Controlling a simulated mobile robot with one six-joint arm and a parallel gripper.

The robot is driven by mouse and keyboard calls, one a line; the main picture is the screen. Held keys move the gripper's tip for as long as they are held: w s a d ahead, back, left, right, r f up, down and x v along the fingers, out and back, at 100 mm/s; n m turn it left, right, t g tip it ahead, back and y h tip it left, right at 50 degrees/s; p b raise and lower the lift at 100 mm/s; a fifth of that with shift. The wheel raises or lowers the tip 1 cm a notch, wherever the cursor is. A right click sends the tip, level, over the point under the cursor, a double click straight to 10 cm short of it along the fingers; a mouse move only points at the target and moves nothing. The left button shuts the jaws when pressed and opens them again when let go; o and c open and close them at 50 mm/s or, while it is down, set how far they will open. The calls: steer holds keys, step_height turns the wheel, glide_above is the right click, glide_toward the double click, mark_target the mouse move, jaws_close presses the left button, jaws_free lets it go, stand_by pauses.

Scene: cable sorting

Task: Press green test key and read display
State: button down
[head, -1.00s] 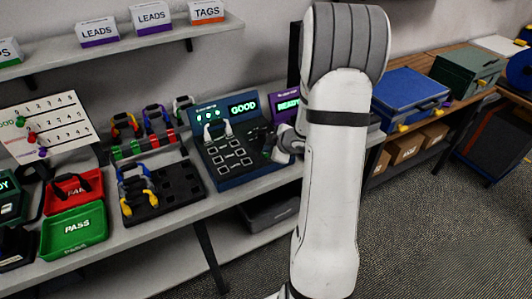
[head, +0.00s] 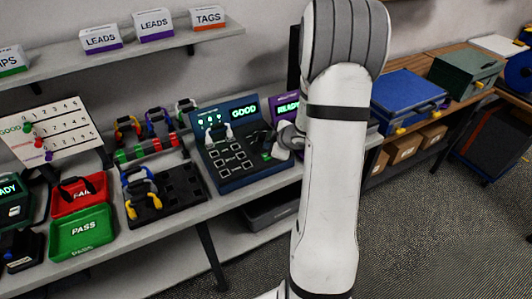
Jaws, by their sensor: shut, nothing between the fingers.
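The blue cable tester (head: 228,180) stands on the bench in the head view. Its display (head: 244,109) reads GOOD in green, and a row of green lights (head: 211,120) is lit to the left of it. A white-ended cable (head: 218,133) sits at the top of its socket panel. The small green test key (head: 266,156) shows at the tester's right side. My gripper (head: 277,152) is shut and empty, low over that side close to the key; I cannot tell whether it touches it. My arm hides what lies behind it.
A black cable holder (head: 180,185), a red FAIL tray (head: 60,208) and a green PASS tray (head: 108,244) lie to the left. A score board (head: 75,137) leans behind. A blue case (head: 408,95) stands at right.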

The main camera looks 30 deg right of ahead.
mark_target(269, 161)
step_height(269, 161, up, 3)
steer(key=shift+r+p, duration=0.15)
steer(key=shift+p, duration=1.1)
steer(key=shift+r, duration=0.15)
steer(key=s+a+r+m+g+h+b, duration=0.1)
steer(key=s+a+r+m+h, duration=0.1)
steer(key=s+r+m+h, duration=0.3)
steer(key=s+a+r+m+g+h, duration=0.1)
steer(key=s+a+r+m, duration=0.1)
steer(key=r, duration=0.5)
steer(key=s+a+r+m+g+y, duration=0.1)
steer(key=s+a+m+y, duration=0.1)
steer(key=s+a, duration=0.4)
steer(key=s+a+r+m+g+y+b, duration=0.1)
steer(key=s+a+r+m+g, duration=0.1)
steer(key=s+a, duration=0.5)
steer(key=s, duration=0.5)
steer(key=shift+s+m+g+y, duration=0.3)
steer(key=shift+s+m+y, duration=0.05)
steer(key=shift+m+y, duration=0.05)
